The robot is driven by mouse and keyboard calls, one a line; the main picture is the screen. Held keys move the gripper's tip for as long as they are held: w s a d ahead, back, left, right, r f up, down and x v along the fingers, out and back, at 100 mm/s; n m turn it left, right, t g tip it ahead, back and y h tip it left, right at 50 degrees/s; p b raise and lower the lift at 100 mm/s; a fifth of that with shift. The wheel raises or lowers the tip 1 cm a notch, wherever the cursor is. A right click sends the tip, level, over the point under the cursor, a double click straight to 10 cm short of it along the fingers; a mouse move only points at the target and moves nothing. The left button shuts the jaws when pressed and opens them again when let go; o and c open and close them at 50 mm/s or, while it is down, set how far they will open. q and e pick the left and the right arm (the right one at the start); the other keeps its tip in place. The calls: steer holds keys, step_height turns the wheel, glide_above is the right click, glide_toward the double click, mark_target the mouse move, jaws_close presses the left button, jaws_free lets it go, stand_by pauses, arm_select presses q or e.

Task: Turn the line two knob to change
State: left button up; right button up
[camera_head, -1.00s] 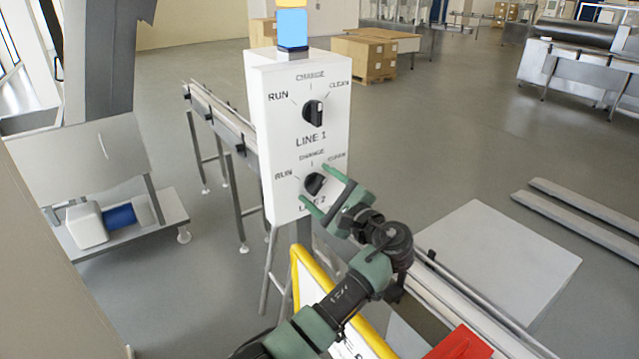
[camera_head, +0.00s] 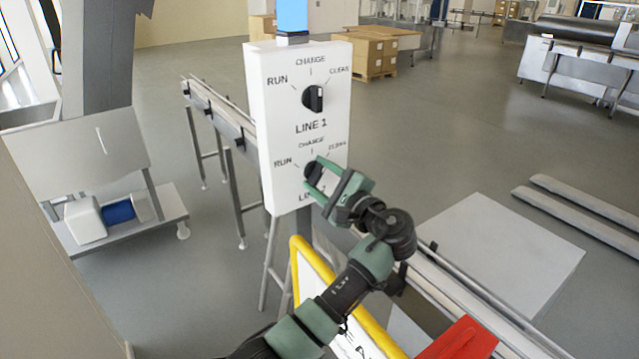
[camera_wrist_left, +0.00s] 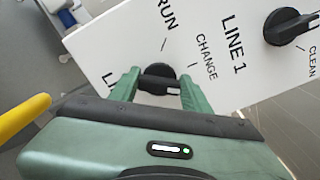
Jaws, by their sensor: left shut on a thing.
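The white control panel (camera_head: 272,140) stands upright with two black knobs. The line two knob (camera_head: 311,170) is the lower one, with RUN, CHANGE and CLEAN marks around it. My left gripper (camera_head: 315,179) reaches it from the lower right and is shut on it. In the left wrist view, the line two knob (camera_wrist_left: 158,78) sits between both green fingers (camera_wrist_left: 160,84), which partly hide it. I cannot tell clearly which mark it points to. The line one knob (camera_head: 313,97) is above, untouched, and shows at the top right in the wrist view (camera_wrist_left: 288,26). My right gripper is not in view.
A yellow-framed sign (camera_head: 318,270) stands just below the panel, close to my left arm. A conveyor (camera_head: 213,112) runs behind the panel. A red object (camera_head: 462,342) lies at the bottom right. Boxes (camera_head: 374,56) are stacked at the back.

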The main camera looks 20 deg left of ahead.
arm_select(q)
steer(key=n+b, duration=0.2)
steer(key=b, duration=0.1)
steer(key=f+n+b, duration=0.1)
steer(key=n+b, duration=0.2)
steer(key=shift+r+n+b, duration=0.2)
steer(key=shift+n+b, duration=0.8)
steer(key=shift+b, duration=0.2)
steer(key=o, duration=1.4)
steer(key=shift+c, duration=0.2)
steer(key=shift+s+r, duration=0.1)
